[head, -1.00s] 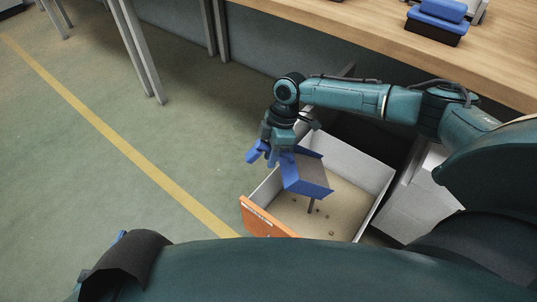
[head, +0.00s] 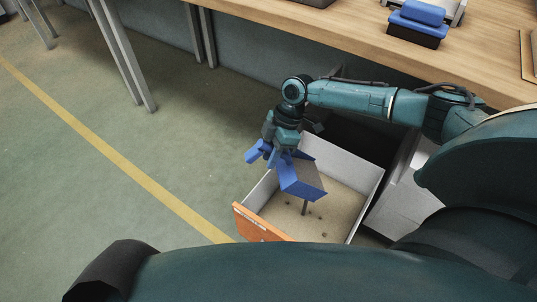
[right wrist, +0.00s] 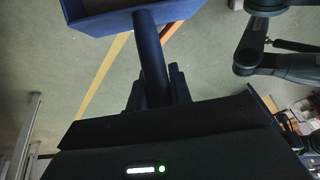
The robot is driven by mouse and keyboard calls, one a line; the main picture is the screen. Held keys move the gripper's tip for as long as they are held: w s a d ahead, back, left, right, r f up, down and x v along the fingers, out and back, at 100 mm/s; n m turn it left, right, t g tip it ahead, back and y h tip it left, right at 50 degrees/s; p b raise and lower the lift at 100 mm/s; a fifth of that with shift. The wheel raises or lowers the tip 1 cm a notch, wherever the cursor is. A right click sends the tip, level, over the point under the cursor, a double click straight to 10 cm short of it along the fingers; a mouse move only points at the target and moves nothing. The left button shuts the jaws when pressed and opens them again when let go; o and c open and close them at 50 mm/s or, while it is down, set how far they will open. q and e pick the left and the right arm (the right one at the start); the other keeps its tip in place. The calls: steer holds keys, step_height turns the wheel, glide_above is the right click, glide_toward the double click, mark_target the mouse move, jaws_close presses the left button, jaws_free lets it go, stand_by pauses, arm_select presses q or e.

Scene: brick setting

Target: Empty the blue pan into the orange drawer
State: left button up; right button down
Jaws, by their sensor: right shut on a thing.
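The blue pan (head: 300,181) is tilted and held above the open orange drawer. My right gripper (head: 272,155) is shut on the pan's handle, which shows in the right wrist view (right wrist: 152,60). The drawer has an orange front (head: 257,223), pale walls and a tan floor. Several small dark bits (head: 322,234) lie in it. A narrow dark brown upright shape (head: 304,207) shows below the pan's lower edge; I cannot tell whether it is falling. What is left inside the pan cannot be made out. My left gripper is not in view.
A wooden bench (head: 350,35) runs along the back, with a blue-and-black box (head: 417,22) on it. Grey cabinet sides (head: 403,195) stand right of the drawer. The green floor with its yellow line (head: 110,162) is clear at left.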

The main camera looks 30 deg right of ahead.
mark_target(284, 154)
steer(key=shift+s+d+r, duration=0.15)
steer(key=shift+d+r, duration=0.15)
steer(key=shift+d, duration=0.15)
steer(key=shift+s+d+r+y, duration=0.2)
steer(key=shift+d+r+y, duration=0.2)
steer(key=shift+d+y, duration=0.35)
steer(key=shift+s+d+r+t+y, duration=0.15)
steer(key=shift+d+r+y, duration=0.1)
steer(key=shift+d, duration=0.2)
steer(key=shift+s+d+r+t+y, duration=0.1)
steer(key=shift+s+d+r+t, duration=0.1)
steer(key=shift+d, duration=0.2)
steer(key=shift+d+r, duration=0.15)
steer(key=shift+d, duration=0.05)
stand_by(0.5)
stand_by(1.3)
steer(key=shift+y+b, duration=0.45)
steer(key=shift+y, duration=0.05)
steer(key=shift+r, duration=0.2)
stand_by(0.3)
